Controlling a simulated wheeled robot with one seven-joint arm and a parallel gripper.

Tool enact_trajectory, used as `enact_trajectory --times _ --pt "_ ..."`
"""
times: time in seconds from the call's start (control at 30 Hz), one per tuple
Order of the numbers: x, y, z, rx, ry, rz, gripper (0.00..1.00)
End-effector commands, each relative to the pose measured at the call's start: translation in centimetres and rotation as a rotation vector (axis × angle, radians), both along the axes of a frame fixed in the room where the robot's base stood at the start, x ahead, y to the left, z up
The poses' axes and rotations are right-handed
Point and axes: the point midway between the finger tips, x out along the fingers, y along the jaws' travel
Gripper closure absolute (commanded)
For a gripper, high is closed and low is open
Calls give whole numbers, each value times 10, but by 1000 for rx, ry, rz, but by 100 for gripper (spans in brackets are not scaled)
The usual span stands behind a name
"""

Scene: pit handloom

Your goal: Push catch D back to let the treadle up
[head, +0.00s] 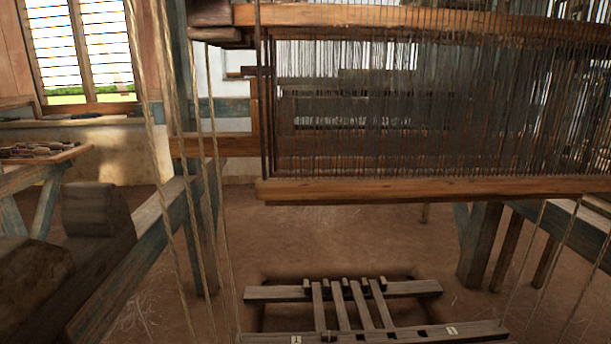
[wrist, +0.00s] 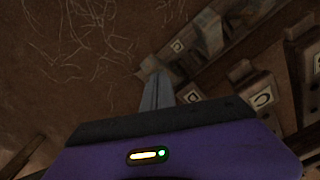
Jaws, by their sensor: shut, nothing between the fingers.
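My gripper (wrist: 156,86) shows in the wrist view as grey fingers, shut and empty, over the brown floor. To its right are wooden blocks with pale letter plates. I cannot tell which block is catch D. The fingertips appear apart from both plates. In the head view, several treadles (head: 340,303) lie side by side over the pit across a front bar (head: 400,335). My gripper is not in that view.
The loom's lower wooden beam (head: 430,190) and hanging warp threads (head: 400,120) span above the treadles. Ropes (head: 205,180) hang at left, with thinner cords at right. A blue-painted timber (head: 150,225) runs along the left. Bare floor lies around the pit.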

Motion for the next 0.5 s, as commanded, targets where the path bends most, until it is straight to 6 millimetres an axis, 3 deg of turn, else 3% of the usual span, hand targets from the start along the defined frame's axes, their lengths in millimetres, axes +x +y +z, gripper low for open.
enact_trajectory --times 0.5 --pt "-8 0 -12 1 2 0 100"
